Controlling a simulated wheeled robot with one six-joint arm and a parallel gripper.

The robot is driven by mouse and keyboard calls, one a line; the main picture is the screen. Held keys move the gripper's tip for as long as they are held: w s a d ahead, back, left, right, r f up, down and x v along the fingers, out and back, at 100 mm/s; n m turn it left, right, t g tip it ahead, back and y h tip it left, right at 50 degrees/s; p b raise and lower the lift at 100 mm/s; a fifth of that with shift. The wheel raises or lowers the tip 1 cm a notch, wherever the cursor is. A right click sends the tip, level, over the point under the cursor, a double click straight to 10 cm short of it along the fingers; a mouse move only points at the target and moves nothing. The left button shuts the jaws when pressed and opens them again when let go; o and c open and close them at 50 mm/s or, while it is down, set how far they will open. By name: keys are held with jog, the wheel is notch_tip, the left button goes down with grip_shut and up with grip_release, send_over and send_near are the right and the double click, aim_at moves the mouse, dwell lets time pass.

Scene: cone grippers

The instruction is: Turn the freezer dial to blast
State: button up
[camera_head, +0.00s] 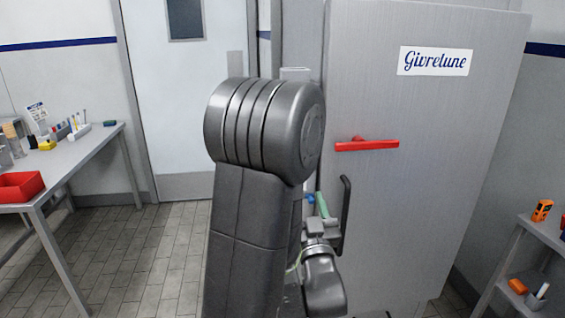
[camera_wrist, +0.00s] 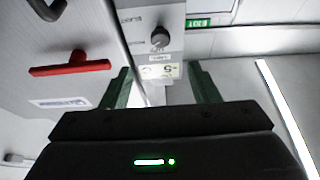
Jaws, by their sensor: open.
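The freezer dial (camera_wrist: 160,39) is a dark round knob on a light grey panel (camera_wrist: 172,12), seen in the upper middle of the wrist view. Small markings surround it, too blurred to read for certain, so its setting is unclear. My gripper (camera_wrist: 160,72) is open, its two green fingers apart and pointing toward the panel. The dial lies beyond the fingertips, roughly between them in the picture, with nothing held. In the head view my gripper (camera_head: 322,205) is low beside the freezer door, mostly behind my arm. The dial is hidden there.
The grey freezer door (camera_head: 440,180) carries a red handle (camera_head: 367,145), a black handle (camera_head: 345,215) and a "Givrelune" sign (camera_head: 434,61). A table (camera_head: 85,155) with a red bin (camera_head: 20,187) stands left. A shelf (camera_head: 540,240) stands right. The floor at left is clear.

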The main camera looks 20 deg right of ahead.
jog(key=p+x, duration=0.5)
jog(key=x, duration=0.8)
jog(key=shift+w+r, duration=0.2)
jog(key=shift+w, duration=0.1)
jog(key=c, duration=1)
